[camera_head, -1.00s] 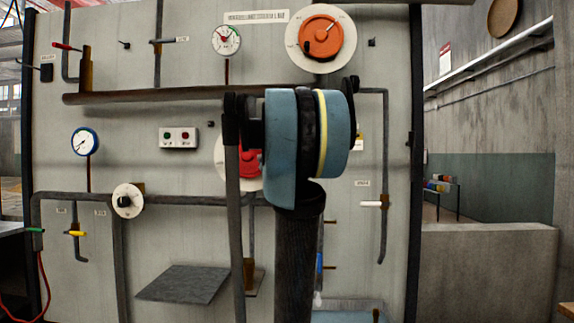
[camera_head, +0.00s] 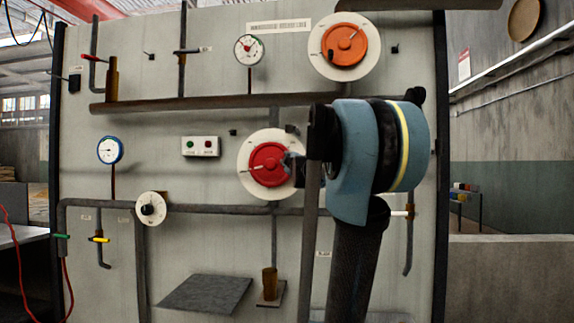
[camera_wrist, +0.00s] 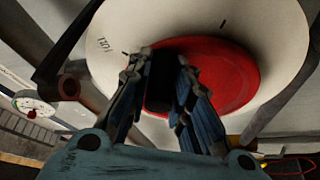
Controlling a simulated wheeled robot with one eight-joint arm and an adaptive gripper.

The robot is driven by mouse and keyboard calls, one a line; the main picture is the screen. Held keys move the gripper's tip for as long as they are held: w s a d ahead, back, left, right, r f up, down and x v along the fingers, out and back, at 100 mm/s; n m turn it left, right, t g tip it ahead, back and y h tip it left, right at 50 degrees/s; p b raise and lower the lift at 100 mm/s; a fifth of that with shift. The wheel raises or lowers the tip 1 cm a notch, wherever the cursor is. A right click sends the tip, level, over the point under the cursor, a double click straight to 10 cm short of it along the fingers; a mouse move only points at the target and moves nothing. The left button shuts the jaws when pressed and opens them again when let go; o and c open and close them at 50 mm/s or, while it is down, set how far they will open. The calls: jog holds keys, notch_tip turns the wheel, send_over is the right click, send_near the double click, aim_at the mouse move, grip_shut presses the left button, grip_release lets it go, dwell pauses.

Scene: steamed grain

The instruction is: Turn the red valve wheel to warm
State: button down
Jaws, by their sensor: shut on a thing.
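The red valve wheel (camera_head: 267,167) sits on a round white dial plate (camera_head: 246,186) in the middle of the wall panel. In the wrist view the red wheel (camera_wrist: 225,80) fills the centre, with the white plate (camera_wrist: 275,35) and small dark print behind it. My gripper (camera_head: 291,163) reaches the wheel's right side from the right. In the wrist view my gripper's fingers (camera_wrist: 160,68) stand on both sides of the wheel's dark grip and are shut on it. The grip is mostly in shadow. The print on the plate is too small to read surely.
An orange wheel (camera_head: 345,43) is above right, and a small white dial (camera_head: 150,208) is lower left. Pipes (camera_head: 200,107) run above and below the red wheel. A grey shelf (camera_head: 205,294) juts out below. My arm hides the panel right of the wheel.

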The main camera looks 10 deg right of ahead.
jog(key=shift+d, duration=0.1)
jog(key=c, duration=1.4)
grip_release()
jog(key=shift+c, duration=0.2)
jog(key=s+f, duration=0.2)
jog(key=s, duration=0.9)
jog(key=shift+s+d, duration=0.35)
jog(key=shift+f, duration=0.1)
